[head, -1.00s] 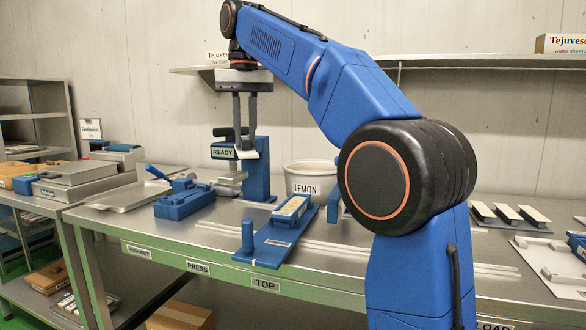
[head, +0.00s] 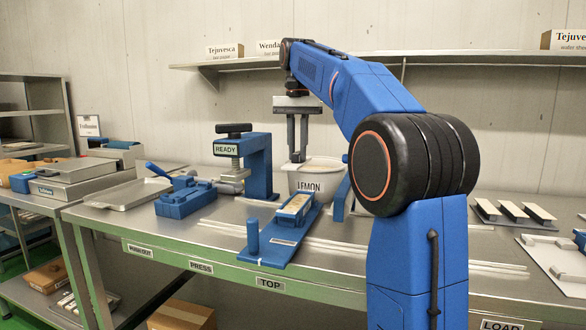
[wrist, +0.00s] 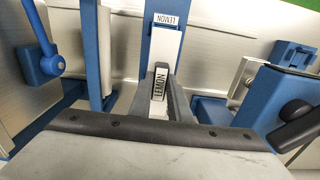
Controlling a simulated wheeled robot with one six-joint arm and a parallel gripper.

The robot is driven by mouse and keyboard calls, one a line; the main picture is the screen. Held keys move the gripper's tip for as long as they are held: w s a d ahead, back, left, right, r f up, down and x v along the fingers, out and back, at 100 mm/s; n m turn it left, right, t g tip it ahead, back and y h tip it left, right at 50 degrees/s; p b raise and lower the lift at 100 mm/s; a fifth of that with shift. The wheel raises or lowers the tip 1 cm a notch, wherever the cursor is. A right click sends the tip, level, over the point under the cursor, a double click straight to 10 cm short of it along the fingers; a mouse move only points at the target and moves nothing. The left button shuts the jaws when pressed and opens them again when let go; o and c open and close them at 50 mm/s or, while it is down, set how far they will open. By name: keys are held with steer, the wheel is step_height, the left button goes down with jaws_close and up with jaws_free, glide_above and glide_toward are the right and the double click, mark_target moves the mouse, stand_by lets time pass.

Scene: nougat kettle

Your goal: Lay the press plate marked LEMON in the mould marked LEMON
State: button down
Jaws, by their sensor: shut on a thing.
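In the head view the plate is small and partly hidden at the fingertips, in front of the wall and by the tub's rim. A blue board (head: 274,250) on the table bears a narrow mould (head: 294,209) with a pale filling. The board also shows in the wrist view (wrist: 165,43), beyond the held plate, with an upside-down LEMON label (wrist: 164,19). The plate is held up, apart from the mould.
A white tub (head: 309,178) marked LEMON stands behind the mould. A blue press (head: 257,165) with a READY sign stands to its left, a blue lever fixture (head: 184,196) further left. Thin pale strips lie across the table. A shelf (head: 225,67) runs along the wall.

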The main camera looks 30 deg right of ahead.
mark_target(297, 153)
steer(key=shift+f, duration=5.05)
steer(key=shift+s+a+r, duration=0.1)
steer(key=shift+s, duration=0.1)
steer(key=shift+f, duration=0.6)
steer(key=c, duration=1.2)
jaws_free()
steer(key=shift+r, duration=3.95)
